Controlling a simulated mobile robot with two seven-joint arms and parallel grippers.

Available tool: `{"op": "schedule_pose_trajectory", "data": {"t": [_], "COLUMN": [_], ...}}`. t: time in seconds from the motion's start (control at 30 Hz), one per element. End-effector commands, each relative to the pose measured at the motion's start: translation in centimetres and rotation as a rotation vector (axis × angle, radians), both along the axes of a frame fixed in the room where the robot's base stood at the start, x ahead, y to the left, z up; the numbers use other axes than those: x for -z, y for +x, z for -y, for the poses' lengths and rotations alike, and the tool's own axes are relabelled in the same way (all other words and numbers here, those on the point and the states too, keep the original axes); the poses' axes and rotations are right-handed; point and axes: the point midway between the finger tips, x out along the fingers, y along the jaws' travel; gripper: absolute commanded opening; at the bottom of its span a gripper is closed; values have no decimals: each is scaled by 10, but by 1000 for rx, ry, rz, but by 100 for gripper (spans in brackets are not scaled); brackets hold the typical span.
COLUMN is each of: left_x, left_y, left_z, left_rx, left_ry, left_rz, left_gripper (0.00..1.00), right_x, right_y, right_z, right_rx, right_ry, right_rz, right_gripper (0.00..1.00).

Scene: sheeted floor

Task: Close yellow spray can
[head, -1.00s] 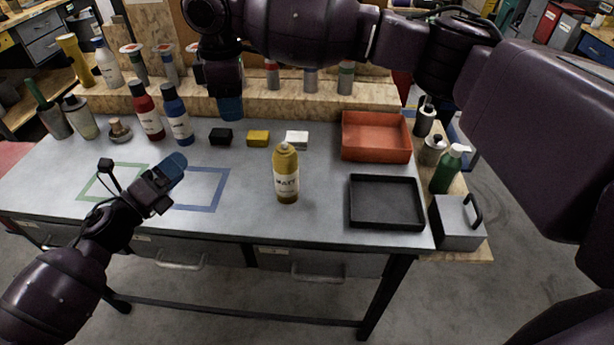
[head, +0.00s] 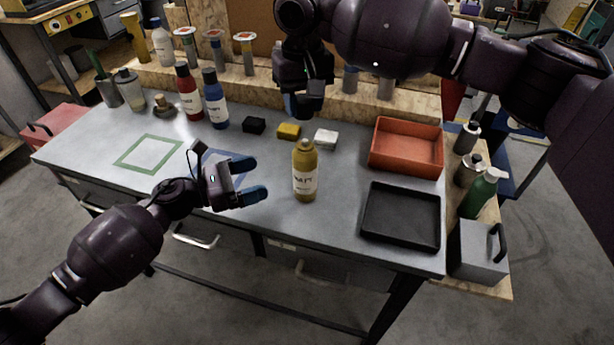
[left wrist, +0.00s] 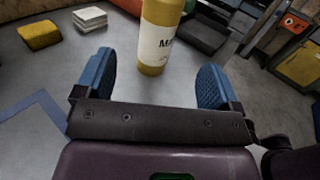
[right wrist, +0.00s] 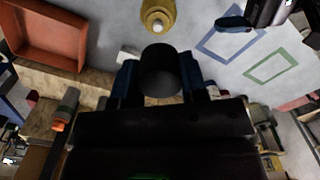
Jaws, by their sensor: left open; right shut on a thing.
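The yellow spray can (head: 305,172) stands upright on the grey table with its cap off and nozzle bare. It also shows in the left wrist view (left wrist: 160,40) and from above in the right wrist view (right wrist: 157,14). My left gripper (head: 252,179) is open, left of the can and apart from it. Its blue fingers frame the can's lower body in the left wrist view. My right gripper (head: 304,100) is shut on a dark cylindrical cap (right wrist: 160,72), held up behind and above the can.
A black tray (head: 400,240) and a red-orange bin (head: 405,168) are right of the can. Black, yellow (head: 288,131) and white blocks lie behind it. Red and blue (head: 215,105) bottles stand at the back left. Green and blue outlined squares mark the left tabletop.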

Motion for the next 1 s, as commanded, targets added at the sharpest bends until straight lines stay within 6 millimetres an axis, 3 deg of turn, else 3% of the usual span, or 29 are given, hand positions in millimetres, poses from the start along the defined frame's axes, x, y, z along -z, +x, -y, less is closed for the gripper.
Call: {"op": "schedule_pose_trajectory", "data": {"t": [0.57, 1.0], "left_x": [-1, -1], "left_y": [2, 23], "left_z": [4, 62], "left_rx": [0, 1], "left_ry": [6, 4], "left_rz": [21, 21], "left_gripper": [88, 88], "right_x": [0, 0], "right_y": [0, 0], "right_z": [0, 0], "right_rx": [40, 39], "right_ry": [0, 0], "right_rz": [0, 0], "right_gripper": [18, 18]}}
